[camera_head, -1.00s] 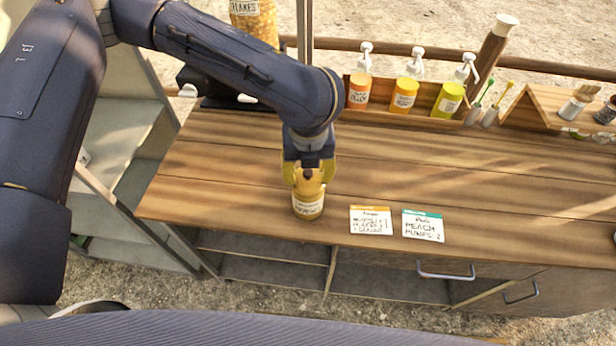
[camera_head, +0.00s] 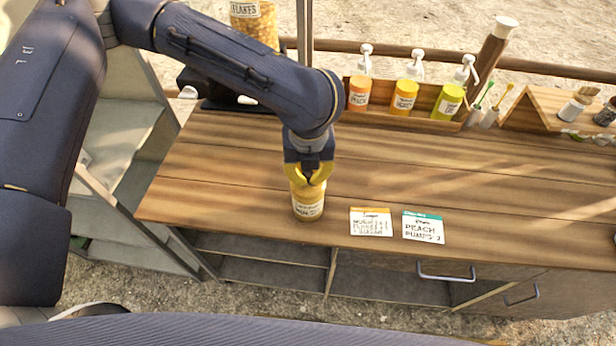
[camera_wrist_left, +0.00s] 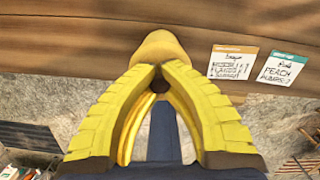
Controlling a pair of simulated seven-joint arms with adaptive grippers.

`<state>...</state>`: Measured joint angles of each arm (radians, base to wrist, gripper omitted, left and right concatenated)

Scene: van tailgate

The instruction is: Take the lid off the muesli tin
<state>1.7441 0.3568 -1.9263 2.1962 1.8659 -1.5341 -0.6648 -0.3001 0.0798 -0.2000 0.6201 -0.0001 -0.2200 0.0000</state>
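The muesli tin (camera_head: 307,203) is a small yellow container with a white label, upright near the front edge of the wooden counter. My left gripper (camera_head: 309,177) points down at its top, with yellow fingers drawn together there. In the left wrist view the fingertips (camera_wrist_left: 159,73) converge around a small dark knob (camera_wrist_left: 158,85), with the yellow tin (camera_wrist_left: 158,46) just beyond. The fingers look closed on the lid's knob. The lid itself is mostly hidden by them, and no gap between lid and tin shows. My right gripper is out of view.
Two cards, orange-topped (camera_head: 370,221) and teal-topped (camera_head: 423,227), lie right of the tin. Pump bottles (camera_head: 404,97) stand in a wooden rack at the back. A flakes dispenser (camera_head: 255,25) is behind my arm.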

